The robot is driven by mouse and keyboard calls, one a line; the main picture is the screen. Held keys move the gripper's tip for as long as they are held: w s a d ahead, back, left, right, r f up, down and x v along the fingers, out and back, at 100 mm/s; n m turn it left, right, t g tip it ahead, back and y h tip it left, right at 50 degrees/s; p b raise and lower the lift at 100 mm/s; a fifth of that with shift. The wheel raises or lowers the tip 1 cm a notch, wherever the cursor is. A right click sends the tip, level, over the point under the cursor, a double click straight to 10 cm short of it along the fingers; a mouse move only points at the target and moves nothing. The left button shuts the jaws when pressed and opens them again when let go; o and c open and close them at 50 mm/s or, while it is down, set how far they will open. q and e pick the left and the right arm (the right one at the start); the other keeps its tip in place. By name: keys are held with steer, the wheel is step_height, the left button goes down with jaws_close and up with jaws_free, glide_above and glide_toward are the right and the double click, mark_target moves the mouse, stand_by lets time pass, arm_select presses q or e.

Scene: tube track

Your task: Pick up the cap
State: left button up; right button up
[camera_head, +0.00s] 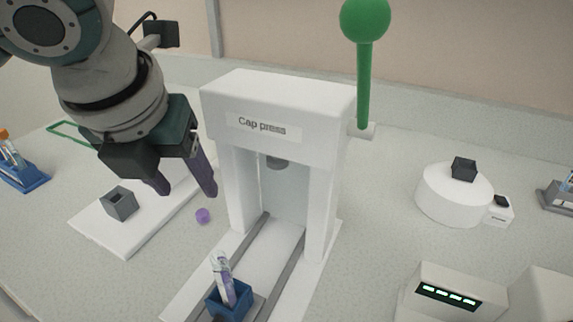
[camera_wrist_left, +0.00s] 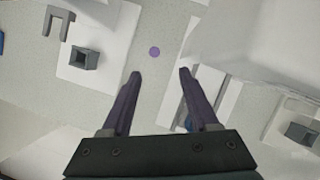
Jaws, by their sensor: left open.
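The cap (camera_head: 203,215) is a small purple disc lying on the speckled bench, left of the cap press. It also shows in the left wrist view (camera_wrist_left: 155,52), ahead of the fingertips and between their lines. My left gripper (camera_head: 187,191) is open and empty, with its purple fingers pointing down above the bench near the cap. In the left wrist view both fingers (camera_wrist_left: 160,72) are apart with nothing between them. My right gripper is in neither view.
The white cap press (camera_head: 277,105) with a green-knobbed lever (camera_head: 364,80) stands right of my left gripper. A blue holder (camera_head: 229,300) with a tube (camera_head: 222,277) sits on its rails. A white board with a grey block (camera_head: 119,203) lies left. A white round device (camera_head: 454,195) stands right.

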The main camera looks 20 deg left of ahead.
arm_select(q)
glide_above(201, 214)
steer(key=s+d, duration=0.1)
steer(key=s, duration=0.1)
steer(key=f, duration=0.2)
steer(key=f+b, duration=0.1)
steer(key=f, duration=0.1)
steer(key=shift+s+d, duration=0.2)
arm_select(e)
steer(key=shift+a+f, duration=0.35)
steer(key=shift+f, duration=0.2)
arm_select(q)
steer(key=x, duration=0.3)
steer(key=b+x, duration=0.1)
steer(key=x, duration=0.1)
steer(key=shift+a+f, duration=0.15)
steer(key=shift+a, duration=0.15)
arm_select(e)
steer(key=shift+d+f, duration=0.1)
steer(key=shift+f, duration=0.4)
arm_select(q)
steer(key=shift+c, duration=0.3)
jaws_close()
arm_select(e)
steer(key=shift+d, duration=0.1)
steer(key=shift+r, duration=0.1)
